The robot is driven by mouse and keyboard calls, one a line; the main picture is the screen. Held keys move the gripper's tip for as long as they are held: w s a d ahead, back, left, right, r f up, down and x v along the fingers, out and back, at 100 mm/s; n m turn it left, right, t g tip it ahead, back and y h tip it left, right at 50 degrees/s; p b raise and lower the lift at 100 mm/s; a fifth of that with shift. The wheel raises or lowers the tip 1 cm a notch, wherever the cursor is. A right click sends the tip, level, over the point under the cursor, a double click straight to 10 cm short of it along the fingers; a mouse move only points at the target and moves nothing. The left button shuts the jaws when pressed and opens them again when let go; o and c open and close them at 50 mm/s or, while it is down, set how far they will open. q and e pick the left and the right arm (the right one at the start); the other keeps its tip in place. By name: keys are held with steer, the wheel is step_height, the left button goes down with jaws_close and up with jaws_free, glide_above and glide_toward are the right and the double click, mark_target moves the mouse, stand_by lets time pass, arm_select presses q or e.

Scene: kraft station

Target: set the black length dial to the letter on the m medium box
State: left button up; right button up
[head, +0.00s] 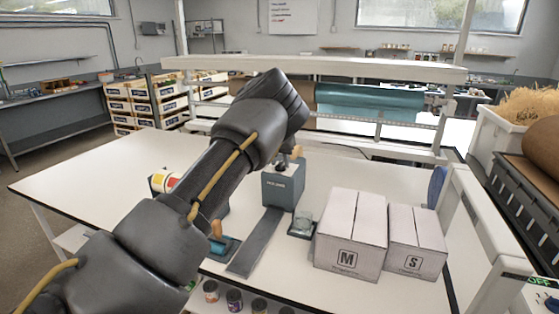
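The M box (337,256) is a white closed carton with a black letter M on its front, standing on the white table. My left arm comes in from the lower left and bends down over a grey box-shaped device (283,190). My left gripper (291,158) is small and mostly hidden behind the wrist, close to the top of this device, so its fingers cannot be made out. An orange-tan piece shows beside it. I cannot make out the black length dial; the arm may cover it. My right gripper is out of view.
An S box (416,254) stands touching or close beside the M box. A grey strip (256,243), a small glass dish (302,226) and an orange-handled tool (216,229) are in front of the device. A teal roll (370,103) hangs behind. The table's left side (90,170) is clear.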

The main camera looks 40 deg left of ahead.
arm_select(q)
steer(key=shift+s+r+b, duration=0.15)
steer(key=shift+r+b, duration=0.15)
steer(key=shift+r, duration=0.25)
steer(key=b+v, duration=0.2)
steer(key=v, duration=0.7)
steer(key=shift+s+r, duration=0.2)
steer(key=shift+r, duration=0.1)
steer(key=shift+d, duration=0.1)
